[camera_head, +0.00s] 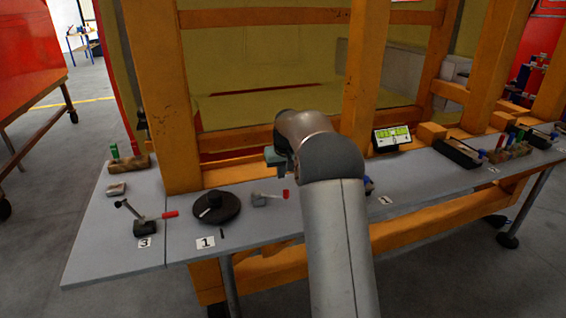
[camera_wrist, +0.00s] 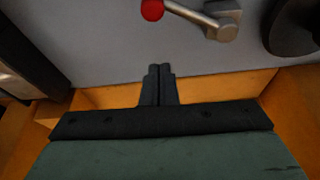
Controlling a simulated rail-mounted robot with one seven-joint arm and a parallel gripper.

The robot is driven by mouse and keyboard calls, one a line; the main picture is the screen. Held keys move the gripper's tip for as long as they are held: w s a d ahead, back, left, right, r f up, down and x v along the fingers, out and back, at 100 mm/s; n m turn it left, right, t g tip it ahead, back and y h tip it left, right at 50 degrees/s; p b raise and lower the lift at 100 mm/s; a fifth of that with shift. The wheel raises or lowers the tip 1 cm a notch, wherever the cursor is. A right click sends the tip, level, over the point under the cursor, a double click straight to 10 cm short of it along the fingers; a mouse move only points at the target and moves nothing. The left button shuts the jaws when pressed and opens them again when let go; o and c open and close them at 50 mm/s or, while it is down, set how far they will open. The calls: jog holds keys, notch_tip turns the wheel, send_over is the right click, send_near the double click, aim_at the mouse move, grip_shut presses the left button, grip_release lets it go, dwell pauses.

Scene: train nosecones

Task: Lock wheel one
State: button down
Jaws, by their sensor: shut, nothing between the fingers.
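A black round wheel (camera_head: 217,207) lies on the grey table beside a label marked 1 (camera_head: 206,243). Right of it stands a grey metal lever (camera_head: 266,199) with a red knob (camera_head: 285,194). In the wrist view, the red knob (camera_wrist: 152,10), the lever (camera_wrist: 215,20) and part of the black wheel (camera_wrist: 292,28) show along the top edge. My gripper (camera_wrist: 159,70) is shut and empty, apart from the lever in the picture.
An orange frame (camera_head: 172,100) rises behind the table. A green display (camera_head: 391,137) and several small tools stand to the right.

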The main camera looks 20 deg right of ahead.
jog(key=x, duration=0.3)
jog(key=shift+s, duration=0.1)
jog(key=s, duration=0.2)
jog(key=shift+s+a+r+p, duration=0.1)
jog(key=shift+s+a+p, duration=0.2)
jog(key=shift+p, duration=0.1)
jog(key=shift+s, duration=0.6)
jog(key=shift+s+d, duration=0.1)
